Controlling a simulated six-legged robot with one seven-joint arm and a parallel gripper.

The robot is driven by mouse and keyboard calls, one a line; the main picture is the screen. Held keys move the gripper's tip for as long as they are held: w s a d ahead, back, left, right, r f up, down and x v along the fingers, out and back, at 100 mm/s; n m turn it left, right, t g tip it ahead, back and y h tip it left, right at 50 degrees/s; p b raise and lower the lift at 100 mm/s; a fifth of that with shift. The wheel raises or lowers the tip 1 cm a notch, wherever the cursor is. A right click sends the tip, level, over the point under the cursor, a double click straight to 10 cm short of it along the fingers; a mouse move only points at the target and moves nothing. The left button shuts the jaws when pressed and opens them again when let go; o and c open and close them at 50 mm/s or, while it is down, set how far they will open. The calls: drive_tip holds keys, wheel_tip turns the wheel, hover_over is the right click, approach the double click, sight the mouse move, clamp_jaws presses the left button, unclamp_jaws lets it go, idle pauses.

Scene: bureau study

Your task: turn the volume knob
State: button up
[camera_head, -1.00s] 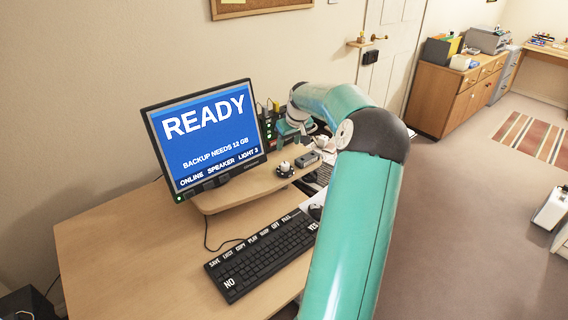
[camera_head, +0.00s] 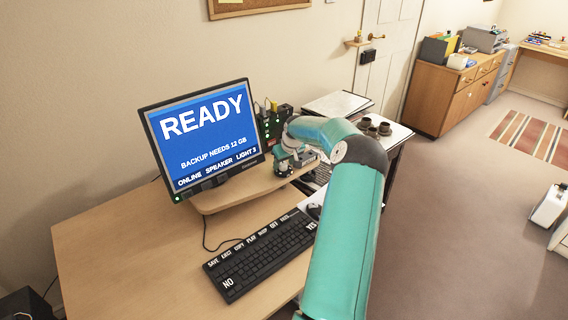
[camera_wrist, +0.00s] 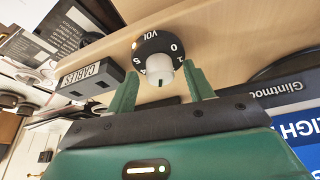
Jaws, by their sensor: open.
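The volume knob (camera_wrist: 158,68) is a small pale cap on a black dial marked "VOL" (camera_wrist: 152,42) with numbers around it, in the wrist view. It stands on the wooden monitor shelf (camera_head: 225,200). My gripper (camera_wrist: 160,70) is open, with one green finger on each side of the cap. Whether either finger touches the cap I cannot tell. In the head view my gripper (camera_head: 285,162) is over the knob's place at the shelf's right end and mostly hides the knob.
The monitor (camera_head: 205,135) reading "READY" stands left of my gripper. A black keyboard (camera_head: 262,253) lies in front. A side table with dark cups (camera_head: 383,129) is behind my arm.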

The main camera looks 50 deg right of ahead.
drive_tip(key=shift+w+f, duration=0.1)
drive_tip(key=shift+f, duration=0.05)
drive_tip(key=c, duration=1)
drive_tip(key=shift+o, duration=0.2)
drive_tip(key=shift+m, duration=0.3)
drive_tip(key=m, duration=0.2)
drive_tip(key=m+g+h, duration=0.1)
drive_tip(key=m, duration=0.2)
drive_tip(key=shift+w+a+h, duration=0.15)
drive_tip(key=shift+a+h, duration=0.05)
drive_tip(key=shift+h, duration=0.1)
drive_tip(key=shift+m+g+h, duration=0.4)
drive_tip(key=shift+m+g, duration=0.4)
drive_tip(key=shift+m, duration=1)
